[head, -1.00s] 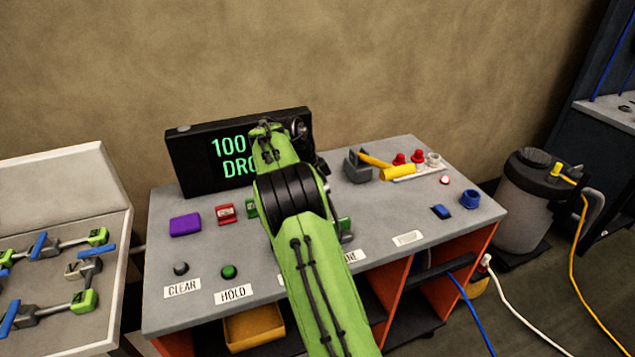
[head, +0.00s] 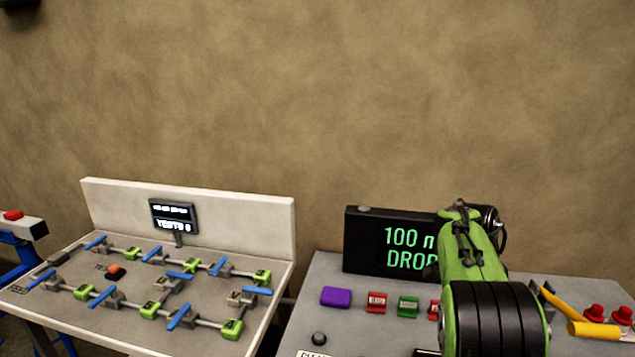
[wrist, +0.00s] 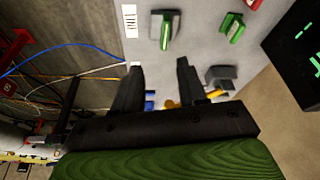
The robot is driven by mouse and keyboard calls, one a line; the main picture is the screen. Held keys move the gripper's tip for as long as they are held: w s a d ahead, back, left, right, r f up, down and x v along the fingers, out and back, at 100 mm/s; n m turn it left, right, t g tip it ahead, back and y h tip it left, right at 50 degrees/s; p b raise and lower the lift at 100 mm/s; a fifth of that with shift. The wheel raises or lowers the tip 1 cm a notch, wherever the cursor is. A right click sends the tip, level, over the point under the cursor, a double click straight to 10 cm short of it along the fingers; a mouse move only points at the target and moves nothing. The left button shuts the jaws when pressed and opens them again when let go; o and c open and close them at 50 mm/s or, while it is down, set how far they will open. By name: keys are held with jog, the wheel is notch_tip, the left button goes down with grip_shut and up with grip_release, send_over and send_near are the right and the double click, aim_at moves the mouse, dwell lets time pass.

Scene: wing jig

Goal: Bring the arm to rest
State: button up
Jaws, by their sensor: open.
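My green arm (head: 478,262) reaches over the grey console table (head: 318,270) at the right of the head view. Its black joint covers show low in the picture. My gripper (wrist: 160,68) shows in the wrist view with two black fingers spread apart and nothing between them. In the head view the arm hides the gripper. Beyond the fingers lies the console top with a green part (wrist: 166,30) and a white label (wrist: 130,20). I cannot tell whether the fingers touch anything.
A black display (head: 390,240) stands behind the arm, partly hidden by it. A purple block (head: 336,296) and a red block (head: 377,302) lie left of the arm. A yellow-handled tool (head: 592,329) lies right. A jig table (head: 200,332) with clamps stands left.

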jog(key=s+a+r+n+t+y, duration=0.1)
jog(key=s+a+r+n+t, duration=0.1)
jog(key=s+a+r+n, duration=0.35)
jog(key=s+a+r+n+t+y, duration=0.1)
jog(key=s+a+r+n+t, duration=0.1)
jog(key=s+a+n, duration=0.45)
jog(key=s+a+f+n+t+y, duration=0.1)
jog(key=s+a+f+n, duration=0.1)
jog(key=s, duration=0.5)
jog(key=s+a+f+n, duration=0.3)
jog(key=s+a+n, duration=0.1)
jog(key=s+a, duration=0.2)
jog(key=shift+s+a+n+t+y, duration=0.3)
jog(key=shift+s+a+t+y, duration=0.1)
jog(key=shift+a, duration=0.4)
